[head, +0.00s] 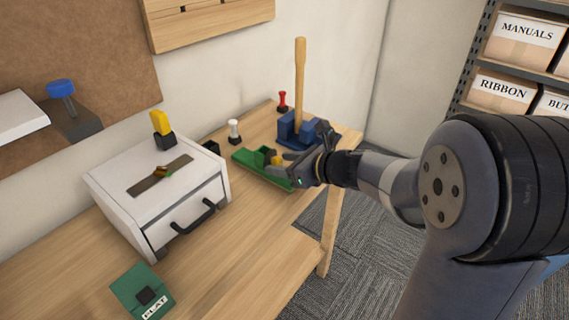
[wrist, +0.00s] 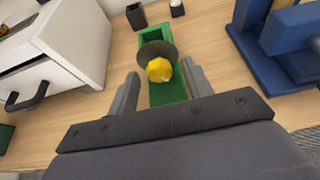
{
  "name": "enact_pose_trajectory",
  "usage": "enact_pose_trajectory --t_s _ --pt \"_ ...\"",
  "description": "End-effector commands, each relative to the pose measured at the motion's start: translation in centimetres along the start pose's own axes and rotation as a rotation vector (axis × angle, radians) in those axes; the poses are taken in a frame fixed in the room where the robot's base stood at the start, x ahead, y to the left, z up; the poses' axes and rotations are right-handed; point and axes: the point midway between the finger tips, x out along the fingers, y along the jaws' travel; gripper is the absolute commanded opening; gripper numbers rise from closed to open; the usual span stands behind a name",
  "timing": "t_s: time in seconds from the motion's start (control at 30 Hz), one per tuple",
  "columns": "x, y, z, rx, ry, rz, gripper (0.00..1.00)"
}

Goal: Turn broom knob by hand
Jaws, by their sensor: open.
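A yellow faceted knob (wrist: 159,70) sits in front of a dark round disc (wrist: 157,52) on a green base (wrist: 168,92). In the head view the green base (head: 243,158) lies on the bench, and the yellow knob (head: 277,161) is partly hidden by my gripper. My gripper (head: 288,163) is open at the knob. In the wrist view its two fingers (wrist: 160,82) stand either side of the knob, with gaps visible. No broom head shows; a wooden handle (head: 300,80) stands upright in a blue stand (head: 290,128).
A white drawer box (head: 110,188) with a black handle stands left of the green base. A white-topped peg (head: 234,128) and a red peg (head: 282,98) stand near the wall. A green FLAT block (head: 130,290) lies at the front. The bench's right edge is close to my gripper.

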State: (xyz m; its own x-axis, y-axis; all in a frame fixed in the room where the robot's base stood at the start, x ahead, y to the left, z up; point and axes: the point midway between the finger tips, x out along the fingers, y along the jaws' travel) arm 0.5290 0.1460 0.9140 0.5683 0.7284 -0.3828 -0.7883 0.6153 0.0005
Motion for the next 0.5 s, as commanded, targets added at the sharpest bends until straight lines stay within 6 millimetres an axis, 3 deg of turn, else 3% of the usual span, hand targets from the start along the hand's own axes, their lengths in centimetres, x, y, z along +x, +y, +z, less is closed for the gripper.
enact_pose_trajectory --t_s 0.17,0.5 --pt "-0.02 0.00 0.01 0.000 0.000 0.000 0.46" --pt "-0.04 0.01 0.01 0.000 0.000 0.000 0.18"
